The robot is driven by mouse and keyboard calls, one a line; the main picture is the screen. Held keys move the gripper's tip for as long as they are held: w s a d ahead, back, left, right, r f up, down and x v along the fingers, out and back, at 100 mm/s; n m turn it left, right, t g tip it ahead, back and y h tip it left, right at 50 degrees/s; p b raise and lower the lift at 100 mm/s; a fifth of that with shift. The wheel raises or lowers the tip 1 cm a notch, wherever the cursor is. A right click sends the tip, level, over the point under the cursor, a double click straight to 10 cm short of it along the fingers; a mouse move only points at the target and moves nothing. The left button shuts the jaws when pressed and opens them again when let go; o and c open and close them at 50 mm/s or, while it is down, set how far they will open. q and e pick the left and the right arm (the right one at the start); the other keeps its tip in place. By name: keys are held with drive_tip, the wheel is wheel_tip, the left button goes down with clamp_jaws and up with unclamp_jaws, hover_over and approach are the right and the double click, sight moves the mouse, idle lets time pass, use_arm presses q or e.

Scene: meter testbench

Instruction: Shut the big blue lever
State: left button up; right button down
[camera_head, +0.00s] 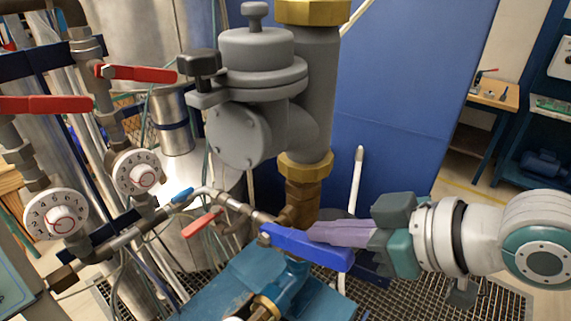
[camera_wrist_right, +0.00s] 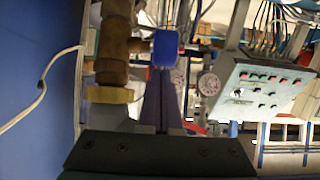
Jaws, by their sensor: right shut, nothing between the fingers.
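The big blue lever (camera_head: 305,246) lies low in the middle of the head view, slanting slightly down to the right. My right gripper (camera_head: 314,233) comes in from the right, its purple fingers shut with nothing between them. Its fingertips are right at the lever's upper far side; I cannot tell if they touch. In the right wrist view the lever's blue end (camera_wrist_right: 165,47) shows just beyond the tips of the shut fingers (camera_wrist_right: 165,75). My left gripper is not in view.
A large grey valve body (camera_head: 255,90) with brass nuts stands behind the lever. Red levers (camera_head: 140,74) and dial gauges (camera_head: 56,214) are at the left. A small blue lever (camera_head: 182,195) sits on a thin pipe. A control box (camera_wrist_right: 262,92) shows in the wrist view.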

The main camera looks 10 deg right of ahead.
sight(352, 261)
drive_tip(key=shift+f, duration=0.1)
drive_tip(key=f+b, duration=0.1)
drive_tip(key=s+d+f+b, duration=0.1)
drive_tip(key=f, duration=0.1)
drive_tip(key=f+b, duration=0.1)
drive_tip(key=b, duration=0.1)
drive_tip(key=shift+s+d+f, duration=0.15)
drive_tip(key=shift+s+f, duration=0.05)
drive_tip(key=shift+s, duration=0.1)
drive_tip(key=shift+s+d+f, duration=0.1)
drive_tip(key=shift+d, duration=0.05)
drive_tip(key=shift+r+p, duration=0.45)
drive_tip(key=shift+p, duration=0.1)
wheel_tip(352, 261, up, 5)
drive_tip(key=p, duration=0.4)
drive_tip(key=s+d+r+b, duration=0.1)
drive_tip(key=s+d+b, duration=0.1)
drive_tip(key=s+d, duration=0.3)
drive_tip(key=shift+s+d+r, duration=0.3)
drive_tip(key=shift+s, duration=0.85)
